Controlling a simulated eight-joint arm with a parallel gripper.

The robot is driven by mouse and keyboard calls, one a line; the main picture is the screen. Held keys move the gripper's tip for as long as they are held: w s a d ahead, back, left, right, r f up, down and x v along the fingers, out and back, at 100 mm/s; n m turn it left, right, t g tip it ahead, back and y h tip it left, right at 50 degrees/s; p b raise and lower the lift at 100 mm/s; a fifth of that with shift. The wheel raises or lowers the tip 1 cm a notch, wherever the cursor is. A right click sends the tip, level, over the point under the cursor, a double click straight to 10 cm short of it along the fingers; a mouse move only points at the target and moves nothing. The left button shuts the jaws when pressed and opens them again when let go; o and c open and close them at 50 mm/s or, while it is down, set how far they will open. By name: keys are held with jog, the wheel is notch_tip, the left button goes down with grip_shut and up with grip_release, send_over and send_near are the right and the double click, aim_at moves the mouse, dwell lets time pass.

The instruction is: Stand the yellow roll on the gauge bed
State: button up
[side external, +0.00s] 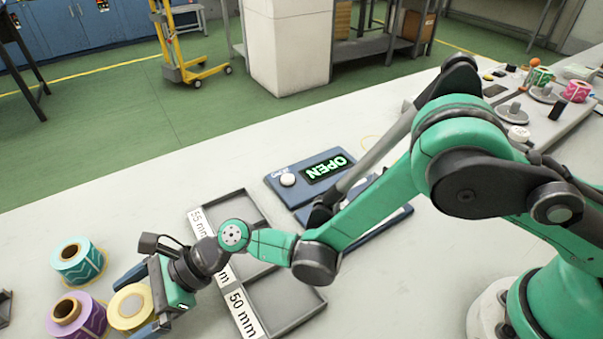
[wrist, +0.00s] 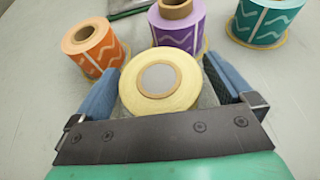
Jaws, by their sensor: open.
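The yellow roll (side external: 130,308) stands upright on the table at the lower left, its pale core facing up. In the wrist view the yellow roll (wrist: 162,84) sits between the two blue fingers. My gripper (wrist: 160,70) is open around it, with gaps visible at both sides. In the side view my gripper (side external: 127,309) reaches down at the roll from the right. A blue unit (side external: 280,193) with a lit green "OPEN" display and a white button lies at the table's middle. More blue surface (side external: 397,221) beside it is partly hidden by my arm; I cannot tell which part is the gauge bed.
A purple roll (side external: 77,316) and a teal roll (side external: 77,262) stand close to the yellow one. An orange roll (wrist: 92,45) is also near. A grey compartment tray (side external: 290,303) with millimetre labels lies between the rolls and the blue unit.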

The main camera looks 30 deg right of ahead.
aim_at(135, 298)
jog(key=c, duration=1.3)
jog(key=shift+r, duration=0.1)
jog(key=shift+r, duration=0.55)
notch_tip(135, 298, up, 19)
jog(key=w+d+r+m+t+h, duration=0.2)
jog(key=w+d+m+t, duration=0.1)
jog(key=d, duration=0.7)
jog(key=w+d+r+m+t+h, duration=0.2)
jog(key=w+d+m+t, duration=0.15)
jog(key=d, duration=0.65)
jog(key=w+d+r+m+t+h, duration=0.1)
jog(key=w+d+m+t+h, duration=0.15)
jog(key=d, duration=0.75)
jog(key=d+m+t+h, duration=0.1)
jog(key=d, duration=0.2)
jog(key=s+d+m+h, duration=0.1)
jog(key=d+m, duration=0.1)
jog(key=d, duration=0.2)
jog(key=d+r+m+t+h, duration=0.1)
jog(key=d, duration=0.2)
jog(key=shift+s+d+t, duration=0.2)
jog(key=shift+t, duration=0.1)
